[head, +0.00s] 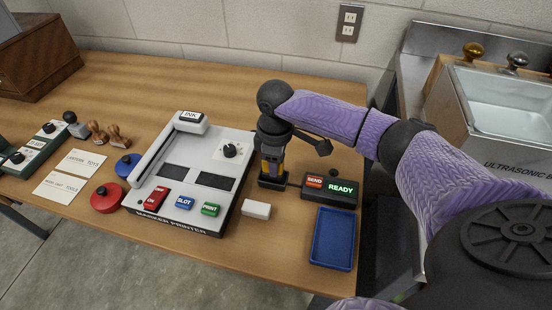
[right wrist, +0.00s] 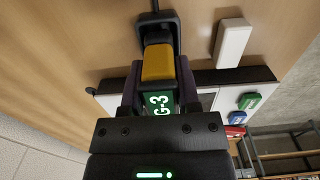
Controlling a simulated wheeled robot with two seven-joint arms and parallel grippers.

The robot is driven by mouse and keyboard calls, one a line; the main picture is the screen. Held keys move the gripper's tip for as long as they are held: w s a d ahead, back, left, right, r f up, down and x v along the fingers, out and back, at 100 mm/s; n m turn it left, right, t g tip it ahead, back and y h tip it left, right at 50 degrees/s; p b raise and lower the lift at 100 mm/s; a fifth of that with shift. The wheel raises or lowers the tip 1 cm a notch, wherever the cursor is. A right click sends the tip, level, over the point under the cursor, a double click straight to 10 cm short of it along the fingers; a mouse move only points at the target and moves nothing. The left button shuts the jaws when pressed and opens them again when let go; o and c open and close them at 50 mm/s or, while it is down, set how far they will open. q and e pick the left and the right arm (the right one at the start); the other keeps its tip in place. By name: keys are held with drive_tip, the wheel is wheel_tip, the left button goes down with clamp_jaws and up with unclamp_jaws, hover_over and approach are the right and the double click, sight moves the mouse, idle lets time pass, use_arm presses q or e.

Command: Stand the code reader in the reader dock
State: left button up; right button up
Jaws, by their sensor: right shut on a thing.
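The code reader shows yellow in the head view (head: 265,168). In the right wrist view its yellow body (right wrist: 158,62) and a green face marked G-3 (right wrist: 158,103) show between the fingers. My right gripper (right wrist: 160,88) is shut on it, pointing down at the table; in the head view the gripper (head: 271,150) hides its upper part. The reader looks upright. The dark reader dock (head: 273,183) is at its lower end, and its rim (right wrist: 157,20) shows around that end in the right wrist view. I cannot tell whether the reader is fully seated. My left gripper is out of view.
The marker printer (head: 186,170) stands left of the dock. A white block (head: 256,209), a box with a READY display (head: 331,189) and a blue tray (head: 332,238) are close in front and to the right. The ultrasonic bath (head: 502,120) is beyond the table's right edge.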

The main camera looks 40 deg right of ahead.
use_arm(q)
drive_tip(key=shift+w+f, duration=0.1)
use_arm(e)
drive_tip(key=shift+f, duration=0.25)
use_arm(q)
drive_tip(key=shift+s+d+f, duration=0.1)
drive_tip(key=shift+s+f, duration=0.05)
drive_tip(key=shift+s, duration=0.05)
use_arm(e)
drive_tip(key=shift+f, duration=0.35)
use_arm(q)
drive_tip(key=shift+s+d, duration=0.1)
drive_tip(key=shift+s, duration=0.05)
use_arm(e)
drive_tip(key=o, duration=0.7)
